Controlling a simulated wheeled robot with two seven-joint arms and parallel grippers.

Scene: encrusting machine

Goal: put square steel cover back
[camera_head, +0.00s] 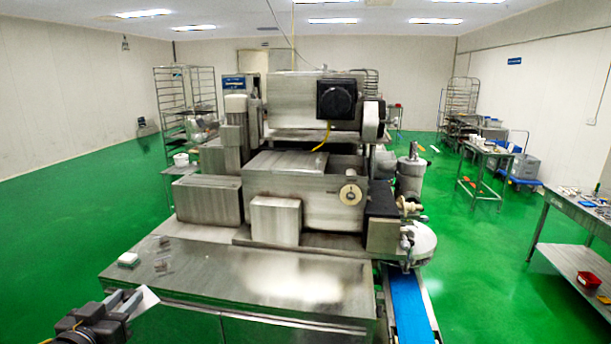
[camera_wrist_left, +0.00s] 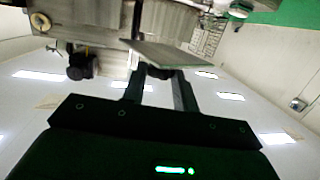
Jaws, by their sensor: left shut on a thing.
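My left gripper (camera_head: 125,302) is at the lower left of the head view, by the front left edge of the steel table. It is shut on a thin, flat steel plate, the square steel cover (camera_head: 147,300), which juts out to the right of the fingers. In the left wrist view the cover (camera_wrist_left: 165,53) shows as a tilted grey plate at the fingertips of the gripper (camera_wrist_left: 158,80). The encrusting machine (camera_head: 310,190) stands beyond the gripper, with steel boxes and a round knob on its front. My right gripper is not in view.
A blue conveyor belt (camera_head: 408,308) runs at the right. A side table (camera_head: 575,210) stands far right. Green floor lies open between.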

